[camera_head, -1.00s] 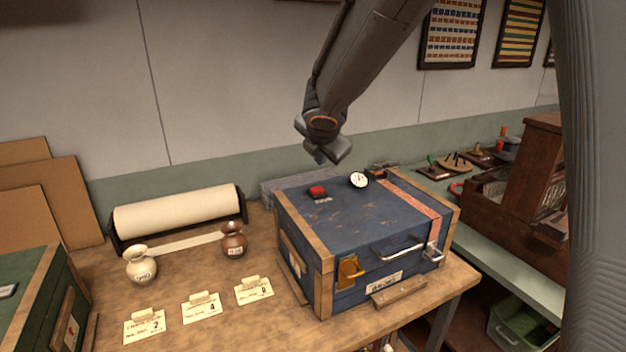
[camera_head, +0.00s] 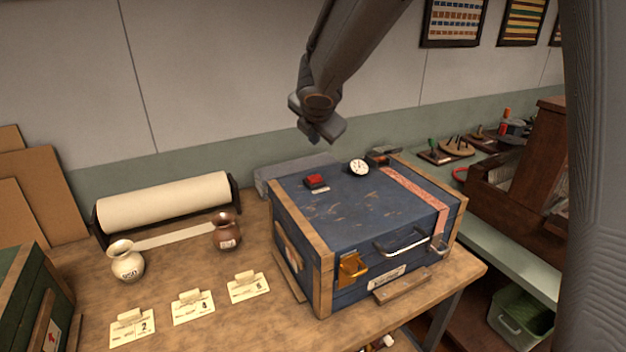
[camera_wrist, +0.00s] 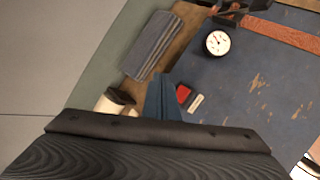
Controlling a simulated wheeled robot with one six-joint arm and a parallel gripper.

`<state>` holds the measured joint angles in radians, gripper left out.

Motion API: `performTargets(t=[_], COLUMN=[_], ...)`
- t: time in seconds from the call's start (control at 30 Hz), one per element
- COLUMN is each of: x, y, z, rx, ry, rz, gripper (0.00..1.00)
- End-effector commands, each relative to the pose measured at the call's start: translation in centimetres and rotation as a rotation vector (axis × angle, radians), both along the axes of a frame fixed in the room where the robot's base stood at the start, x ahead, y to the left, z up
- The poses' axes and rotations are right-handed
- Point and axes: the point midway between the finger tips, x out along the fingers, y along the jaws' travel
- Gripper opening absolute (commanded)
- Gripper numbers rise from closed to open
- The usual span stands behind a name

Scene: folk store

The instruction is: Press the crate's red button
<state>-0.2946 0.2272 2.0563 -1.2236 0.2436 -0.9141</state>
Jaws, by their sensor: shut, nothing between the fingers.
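The blue crate (camera_head: 365,215) with wooden edges stands on the workbench, its lid shut. My gripper (camera_head: 312,140) is shut and empty. It hangs above the back left part of the crate, apart from the button. In the wrist view my gripper (camera_wrist: 163,98) points down toward the lid, its fingers partly hidden by the dark gripper body.
A paper roll (camera_head: 165,203), two small vases and several labels lie left of the crate. A wooden cabinet (camera_head: 520,190) stands at the right.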

Motion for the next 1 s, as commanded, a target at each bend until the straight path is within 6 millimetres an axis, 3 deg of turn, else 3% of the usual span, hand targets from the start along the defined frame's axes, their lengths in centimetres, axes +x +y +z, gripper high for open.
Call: performTargets(t=[0.6, 1.0], x=[0.1, 0.0], y=[-0.1, 0.0], z=[-6.7, -7.9], rx=[0.0, 0.0], ry=[0.0, -0.001], rz=[-0.002, -0.001], gripper=[0.0, 0.0])
